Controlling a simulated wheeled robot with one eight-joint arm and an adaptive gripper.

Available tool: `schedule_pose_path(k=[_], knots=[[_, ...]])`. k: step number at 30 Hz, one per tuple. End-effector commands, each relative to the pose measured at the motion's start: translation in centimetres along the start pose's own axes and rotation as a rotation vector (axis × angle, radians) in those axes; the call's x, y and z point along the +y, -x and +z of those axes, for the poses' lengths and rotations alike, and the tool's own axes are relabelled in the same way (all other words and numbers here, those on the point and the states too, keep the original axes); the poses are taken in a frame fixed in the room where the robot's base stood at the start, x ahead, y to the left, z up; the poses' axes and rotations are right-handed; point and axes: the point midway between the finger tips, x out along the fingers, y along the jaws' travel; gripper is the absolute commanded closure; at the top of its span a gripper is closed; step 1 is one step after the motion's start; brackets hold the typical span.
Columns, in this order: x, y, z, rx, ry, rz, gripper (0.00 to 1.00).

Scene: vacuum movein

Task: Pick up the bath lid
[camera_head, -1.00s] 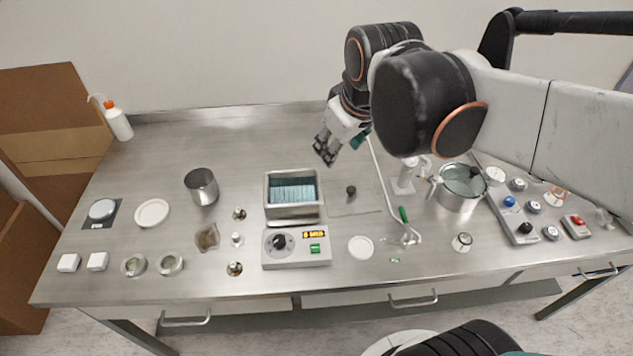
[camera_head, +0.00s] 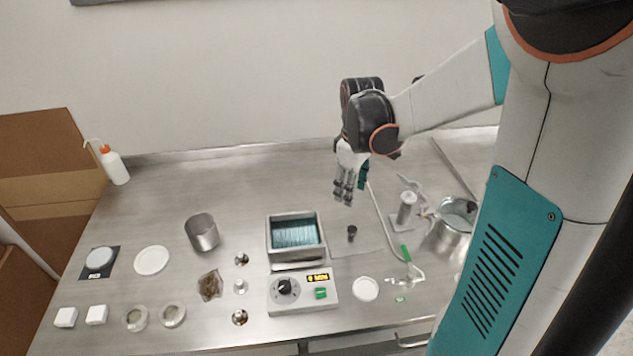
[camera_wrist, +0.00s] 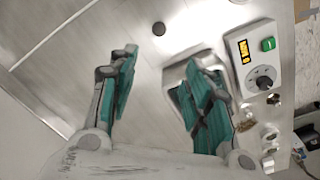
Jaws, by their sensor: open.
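The bath lid (camera_head: 340,248) appears as a clear, hard-to-see flat plate with a dark knob (camera_head: 351,233). It lies on the bench just right of the open water bath (camera_head: 268,243). The knob also shows in the wrist view (camera_wrist: 159,29), near the top, beyond my fingertips. My gripper (camera_head: 344,196) is open and empty, pointing down above the bench behind the lid. In the wrist view its two teal fingers (camera_wrist: 166,62) stand well apart, and the right finger hides part of the bath (camera_wrist: 177,97).
The control box (camera_head: 302,292) stands in front of the bath. A bent tube with a green part (camera_head: 405,252), a white stand (camera_head: 407,208) and a metal pot (camera_head: 452,232) are to the right. A steel beaker (camera_head: 202,234) stands left. The bench behind the bath is clear.

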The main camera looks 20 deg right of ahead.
Motion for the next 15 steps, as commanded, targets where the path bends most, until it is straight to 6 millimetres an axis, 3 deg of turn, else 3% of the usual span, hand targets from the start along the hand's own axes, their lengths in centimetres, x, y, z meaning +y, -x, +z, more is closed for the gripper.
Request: schedule_pose_path(k=[8, 15], knots=[[0.4, -3.1, 0.9, -0.025, 0.002, -0.028, 0.55], [0.3, -7.6, 1.0, -0.024, 0.002, -0.027, 0.55]])
